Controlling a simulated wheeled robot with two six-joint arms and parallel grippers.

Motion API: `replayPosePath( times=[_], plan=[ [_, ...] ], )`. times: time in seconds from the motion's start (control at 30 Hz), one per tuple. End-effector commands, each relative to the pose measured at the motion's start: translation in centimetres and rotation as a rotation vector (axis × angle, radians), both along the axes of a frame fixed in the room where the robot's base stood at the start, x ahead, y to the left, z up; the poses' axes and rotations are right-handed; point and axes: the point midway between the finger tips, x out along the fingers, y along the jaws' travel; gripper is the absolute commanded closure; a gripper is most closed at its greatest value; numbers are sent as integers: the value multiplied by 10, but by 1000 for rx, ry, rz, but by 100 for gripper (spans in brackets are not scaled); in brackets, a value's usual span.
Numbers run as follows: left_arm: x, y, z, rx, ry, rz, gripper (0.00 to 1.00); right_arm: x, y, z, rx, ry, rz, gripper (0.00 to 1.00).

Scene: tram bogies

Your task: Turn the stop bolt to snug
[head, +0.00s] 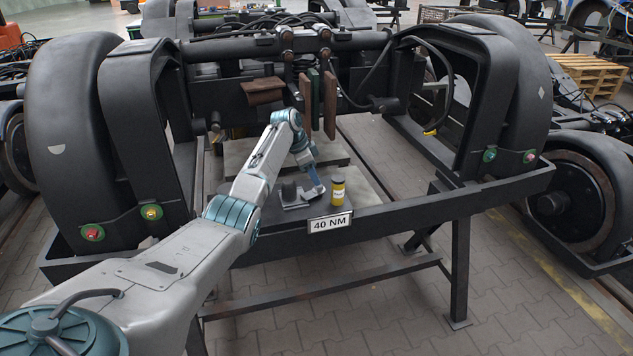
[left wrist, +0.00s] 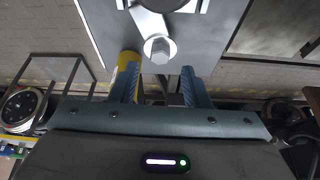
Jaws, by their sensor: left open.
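The stop bolt (left wrist: 158,48) shows in the left wrist view as a bright hex head on a grey metal fitting (left wrist: 150,22). My left gripper (left wrist: 160,84) is open and empty. Its two blue fingers straddle the line to the bolt head, which lies just beyond the fingertips; no contact shows. In the head view my left gripper (head: 317,192) is over a small plate on the frame, between a dark bracket (head: 292,197) and a yellow can. The bolt head is too small or hidden to make out there. My right gripper is out of view.
A yellow can with a dark lid (head: 338,192) stands close right of my left gripper. A "40 NM" sign (head: 329,222) is at the plate's front edge. The bogie frame's front beam (head: 420,205) runs across, with black wheels (head: 75,130) at either side. Brown pads (head: 305,100) hang behind.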

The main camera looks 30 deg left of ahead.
Motion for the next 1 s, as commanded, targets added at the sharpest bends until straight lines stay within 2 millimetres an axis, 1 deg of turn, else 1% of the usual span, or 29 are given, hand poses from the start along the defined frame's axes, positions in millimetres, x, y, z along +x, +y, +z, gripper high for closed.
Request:
replayPosePath(
  times=[0.03, 0.1, 0.2, 0.3, 0.4, 0.57, 1.0],
  plan=[
    [-3, 5, 10, 4, -5, 0, 57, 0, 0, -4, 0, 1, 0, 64],
    [-7, 9, 23, 3, -3, 2, 57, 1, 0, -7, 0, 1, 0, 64],
    [-12, 13, 40, 3, -3, 1, 57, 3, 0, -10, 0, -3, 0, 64],
    [-16, 17, 53, 2, -2, 2, 57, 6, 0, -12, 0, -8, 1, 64],
    [-19, 18, 61, 1, -1, 1, 57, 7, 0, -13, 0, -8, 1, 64],
    [-20, 19, 66, 1, 1, 0, 57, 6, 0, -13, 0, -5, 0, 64],
    [-20, 19, 65, 0, 1, 1, 57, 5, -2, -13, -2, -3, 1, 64]
  ],
)
